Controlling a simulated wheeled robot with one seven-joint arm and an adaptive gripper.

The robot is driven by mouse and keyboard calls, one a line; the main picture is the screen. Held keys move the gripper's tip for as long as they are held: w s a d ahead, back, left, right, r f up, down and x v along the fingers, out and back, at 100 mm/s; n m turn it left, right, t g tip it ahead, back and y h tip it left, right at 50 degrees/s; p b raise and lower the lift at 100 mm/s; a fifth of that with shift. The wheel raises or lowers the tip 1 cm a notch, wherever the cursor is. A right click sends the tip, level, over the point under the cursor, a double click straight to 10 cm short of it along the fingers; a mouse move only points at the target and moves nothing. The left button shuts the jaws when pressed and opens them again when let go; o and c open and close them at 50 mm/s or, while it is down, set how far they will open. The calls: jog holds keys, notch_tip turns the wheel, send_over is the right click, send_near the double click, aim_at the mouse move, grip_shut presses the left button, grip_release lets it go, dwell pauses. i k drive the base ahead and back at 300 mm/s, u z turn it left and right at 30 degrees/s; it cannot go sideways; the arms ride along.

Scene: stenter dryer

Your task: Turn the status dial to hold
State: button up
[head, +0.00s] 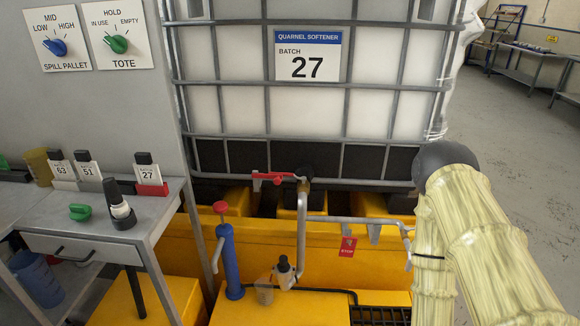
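The status dial is a green knob (117,44) on a white plate (133,58) marked TOTE, at the upper left on the grey panel. Its labels are IN USE at left, HOLD at top and EMPTY at right. The knob appears turned to the upper left, toward IN USE, but its pointer is small. My arm, in a pale yellow sleeve with a dark grey joint, stands at the right, well away from the dial. My gripper is outside the view.
A blue SPILL PALLET dial (55,47) sits left of the status dial. Below stands a grey bench (105,236) with bottles and a loose green knob (80,212). A caged white tote (380,70), pipework and a yellow pallet (340,250) fill the middle. Open floor lies at right.

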aim_at(118, 44)
jog(key=z, duration=0.5)
jog(key=i, duration=0.25)
jog(key=u, duration=2)
